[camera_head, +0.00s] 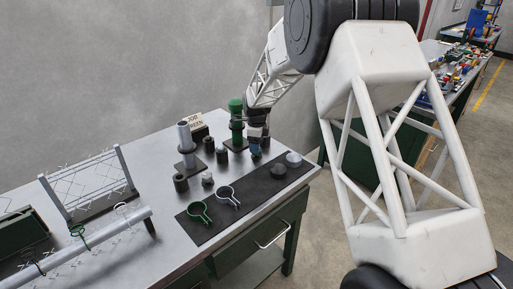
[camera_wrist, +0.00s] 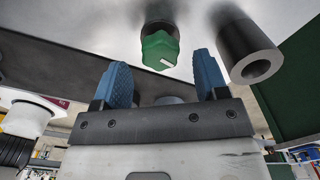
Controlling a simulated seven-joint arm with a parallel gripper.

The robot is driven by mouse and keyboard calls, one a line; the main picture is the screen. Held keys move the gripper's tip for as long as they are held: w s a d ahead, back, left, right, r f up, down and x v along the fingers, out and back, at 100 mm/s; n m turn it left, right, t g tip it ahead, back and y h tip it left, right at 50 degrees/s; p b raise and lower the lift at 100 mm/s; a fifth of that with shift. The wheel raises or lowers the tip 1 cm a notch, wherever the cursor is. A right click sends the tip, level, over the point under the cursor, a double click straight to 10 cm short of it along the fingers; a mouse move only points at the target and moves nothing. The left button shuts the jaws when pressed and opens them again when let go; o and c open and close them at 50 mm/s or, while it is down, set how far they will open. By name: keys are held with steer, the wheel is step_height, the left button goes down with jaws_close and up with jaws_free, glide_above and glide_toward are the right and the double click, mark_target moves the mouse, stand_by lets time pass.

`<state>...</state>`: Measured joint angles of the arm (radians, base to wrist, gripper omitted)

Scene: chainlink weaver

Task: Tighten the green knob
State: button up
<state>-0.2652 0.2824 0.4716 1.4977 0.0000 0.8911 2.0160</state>
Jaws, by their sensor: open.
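The green knob (camera_wrist: 160,50) is faceted, with a small white mark on it, and sits on a dark round part. In the wrist view it lies ahead of my gripper (camera_wrist: 165,80), between the lines of the two blue fingers. The fingers stand apart with clear space on both sides of the knob and do not visibly touch it.
A dark hollow cylinder (camera_wrist: 248,52) stands close beside the right finger. On the bench (camera_head: 150,240) are a green post (camera_head: 237,112), a grey post (camera_head: 186,140), several dark cylinders and a "JOB GREEN" sign (camera_head: 195,122). A dark mat (camera_head: 215,222) holds ring-handled tools and two knobs. A wire rack stands left.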

steer(key=shift+r, duration=2.85)
steer(key=shift+r, duration=0.1)
